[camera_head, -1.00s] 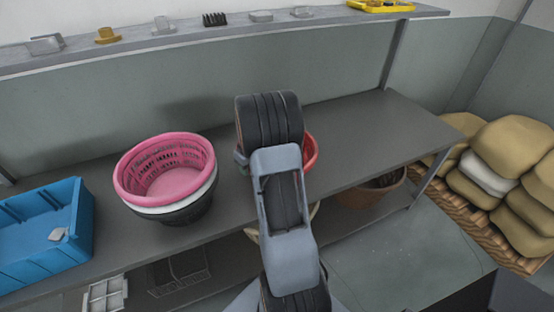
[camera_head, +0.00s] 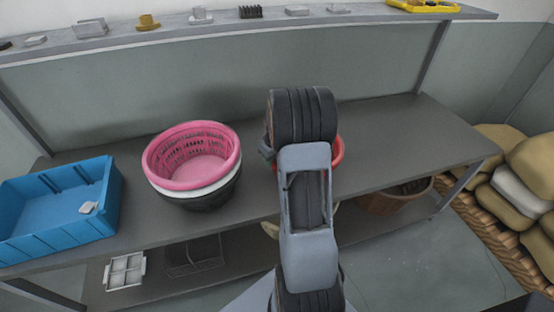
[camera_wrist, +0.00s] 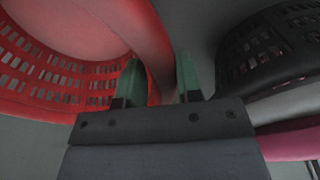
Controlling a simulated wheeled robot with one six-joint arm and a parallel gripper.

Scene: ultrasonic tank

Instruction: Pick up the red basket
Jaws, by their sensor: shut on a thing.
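The red basket (camera_head: 338,151) stands out only as a sliver of rim beside my arm in the head view; my arm hides the rest. In the wrist view the red basket (camera_wrist: 60,75) fills the left side, with its slotted wall and thick rim. My gripper (camera_wrist: 160,80) has its two green-tipped fingers on either side of the basket's rim and is shut on it. In the head view my arm hides the fingers. I cannot tell whether the basket's bottom touches the table.
A stack of pink, white and black baskets (camera_head: 192,155) stands on the grey table (camera_head: 400,140), left of my arm; it shows close by in the wrist view (camera_wrist: 270,50). A blue crate (camera_head: 60,210) is further left. A narrow shelf (camera_head: 240,30) runs above. The table's right part is clear.

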